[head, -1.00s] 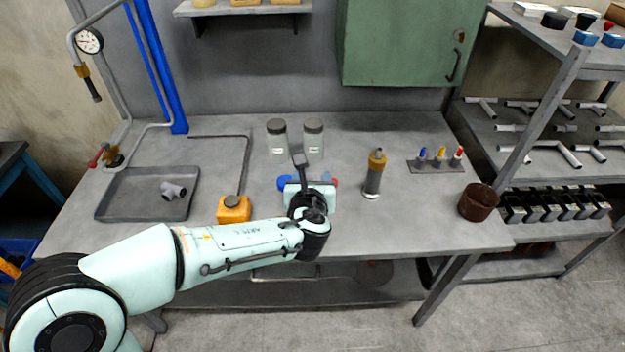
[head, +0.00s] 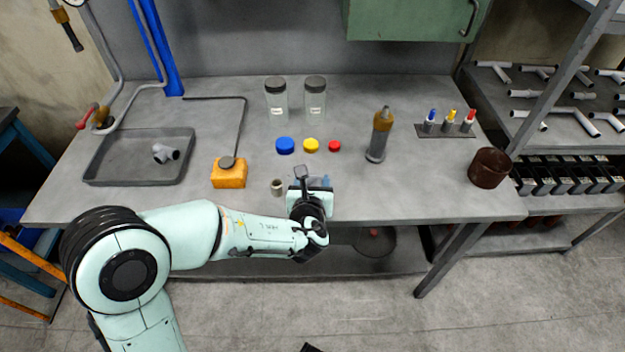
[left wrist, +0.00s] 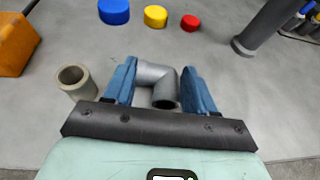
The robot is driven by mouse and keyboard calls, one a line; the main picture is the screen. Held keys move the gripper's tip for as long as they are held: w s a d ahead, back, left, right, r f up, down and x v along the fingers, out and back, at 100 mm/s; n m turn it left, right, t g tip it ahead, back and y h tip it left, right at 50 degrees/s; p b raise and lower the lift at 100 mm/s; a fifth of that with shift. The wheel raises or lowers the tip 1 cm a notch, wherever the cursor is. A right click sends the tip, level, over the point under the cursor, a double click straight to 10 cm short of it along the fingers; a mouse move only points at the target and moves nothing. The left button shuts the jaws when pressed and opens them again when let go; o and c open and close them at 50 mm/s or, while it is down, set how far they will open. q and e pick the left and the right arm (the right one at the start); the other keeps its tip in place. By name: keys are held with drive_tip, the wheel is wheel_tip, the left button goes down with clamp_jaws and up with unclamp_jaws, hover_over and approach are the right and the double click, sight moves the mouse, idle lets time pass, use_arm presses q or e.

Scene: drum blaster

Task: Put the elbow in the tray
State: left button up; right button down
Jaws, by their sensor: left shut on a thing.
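My left gripper (head: 318,183) is over the front middle of the bench. In the left wrist view its blue fingers (left wrist: 160,86) are shut on a grey elbow (left wrist: 156,76), one finger on each side. The elbow's dark open end faces the wrist camera. In the head view the hand hides the elbow. I cannot tell whether the elbow touches the bench. The grey tray (head: 112,182) is at the bench's left, with a grey pipe fitting (head: 165,153) lying in it.
A beige ring (head: 277,187) stands just left of the gripper. Blue (head: 285,145), yellow (head: 311,145) and red (head: 334,146) caps lie behind it. An orange block (head: 229,173) with a thin rod stands between gripper and tray. A grey-brown bottle (head: 380,135) stands to the right.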

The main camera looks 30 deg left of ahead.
use_arm(q)
drive_tip(key=shift+f, duration=0.15)
drive_tip(key=o, duration=1.2)
